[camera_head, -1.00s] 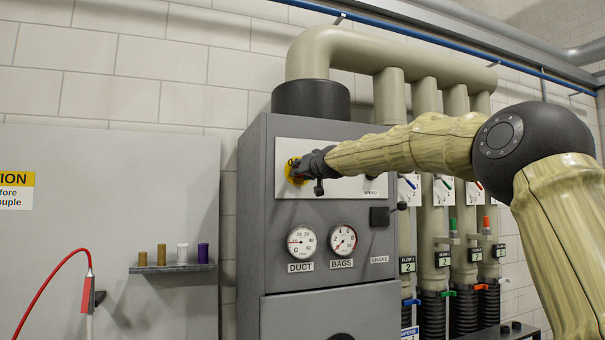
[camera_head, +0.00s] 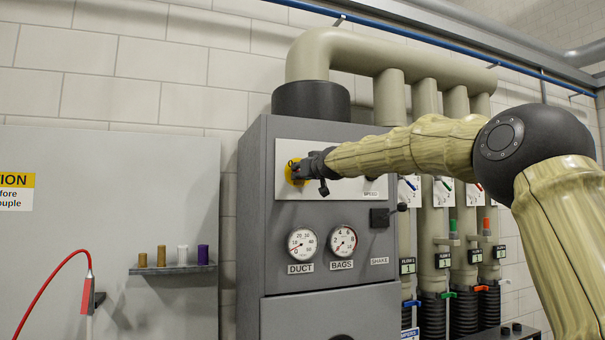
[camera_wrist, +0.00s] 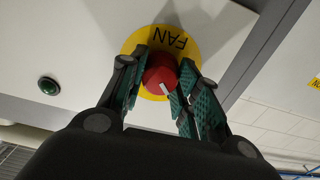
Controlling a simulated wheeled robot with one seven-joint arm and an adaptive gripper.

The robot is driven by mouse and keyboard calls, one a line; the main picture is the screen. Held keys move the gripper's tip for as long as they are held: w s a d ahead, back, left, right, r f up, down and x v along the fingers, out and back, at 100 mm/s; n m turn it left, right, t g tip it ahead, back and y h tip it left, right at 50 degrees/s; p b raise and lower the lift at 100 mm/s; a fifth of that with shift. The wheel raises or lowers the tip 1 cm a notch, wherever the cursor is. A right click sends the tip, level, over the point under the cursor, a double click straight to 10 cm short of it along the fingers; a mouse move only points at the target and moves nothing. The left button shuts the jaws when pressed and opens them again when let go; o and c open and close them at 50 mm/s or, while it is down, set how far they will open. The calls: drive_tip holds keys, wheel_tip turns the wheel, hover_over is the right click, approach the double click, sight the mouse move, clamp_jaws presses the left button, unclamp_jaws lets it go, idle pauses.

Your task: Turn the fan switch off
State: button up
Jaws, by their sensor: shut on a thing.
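The fan switch is a red knob (camera_wrist: 160,72) with a white mark on its lower edge, on a round yellow plate (camera_wrist: 148,36) lettered FAN, upside down in the wrist view. In the head view the yellow plate (camera_head: 291,170) shows at the upper left of the grey cabinet's light panel; the knob is mostly hidden behind my gripper (camera_head: 301,171). In the wrist view my gripper (camera_wrist: 157,88) has one finger on each side of the knob and is shut on it.
Below the panel are the DUCT gauge (camera_head: 302,244) and BAGS gauge (camera_head: 343,240). A dark green button (camera_wrist: 48,86) is left of the knob in the wrist view. Vertical pipes with levers (camera_head: 440,230) stand right of the cabinet. A small shelf (camera_head: 176,269) holds several cylinders.

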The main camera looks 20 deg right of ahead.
drive_tip(key=o, duration=1.1)
drive_tip(key=shift+d+f, duration=0.1)
drive_tip(key=shift+c, duration=0.2)
drive_tip(key=shift+s, duration=0.1)
drive_tip(key=s, duration=1.1)
drive_tip(key=shift+s+d, duration=0.35)
drive_tip(key=shift+d, duration=0.05)
